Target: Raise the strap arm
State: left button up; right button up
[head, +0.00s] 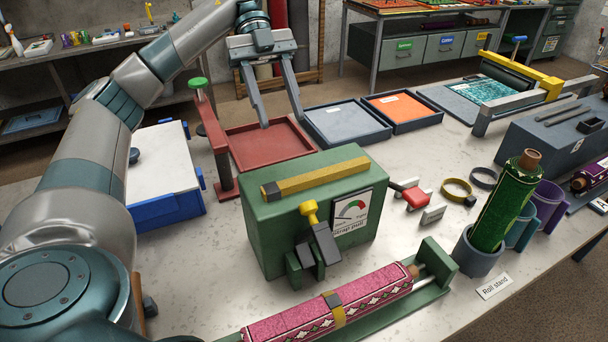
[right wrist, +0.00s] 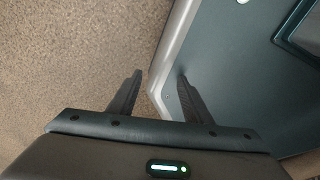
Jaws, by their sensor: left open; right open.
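My left gripper (head: 281,124) is open and empty, fingers down, above the red tray and behind the box, apart from the lever.
A rolled pink rug (head: 290,318) with a yellow band lies in a green cradle in front of the box. A red post with a green knob (head: 198,84) stands left. A red tray (head: 237,146), grey tray (head: 346,124) and roll stand (head: 478,255) are around.

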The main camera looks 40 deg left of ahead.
pick_arm(q)
jog(key=shift+s+r, duration=0.1)
jog(key=shift+r, duration=0.1)
pick_arm(e)
jog(key=shift+w+a, duration=0.3)
pick_arm(q)
jog(key=shift+a+f, duration=0.1)
pick_arm(e)
jog(key=shift+f, duration=0.1)
jog(key=shift+w+a+t+b, duration=0.8)
jog(key=shift+w+a, duration=0.5)
jog(key=shift+w, duration=1.8)
pick_arm(q)
jog(key=shift+p+x, duration=1.05)
jog(key=shift+x, duration=7.55)
pick_arm(e)
jog(key=s+d+g, duration=0.1)
jog(key=s+d, duration=0.2)
jog(key=s, duration=0.2)
jog(key=shift+s+r+g, duration=0.3)
jog(key=shift+s, duration=0.1)
pick_arm(q)
jog(key=shift+f, duration=0.1)
pick_arm(e)
jog(key=shift+a, duration=0.2)
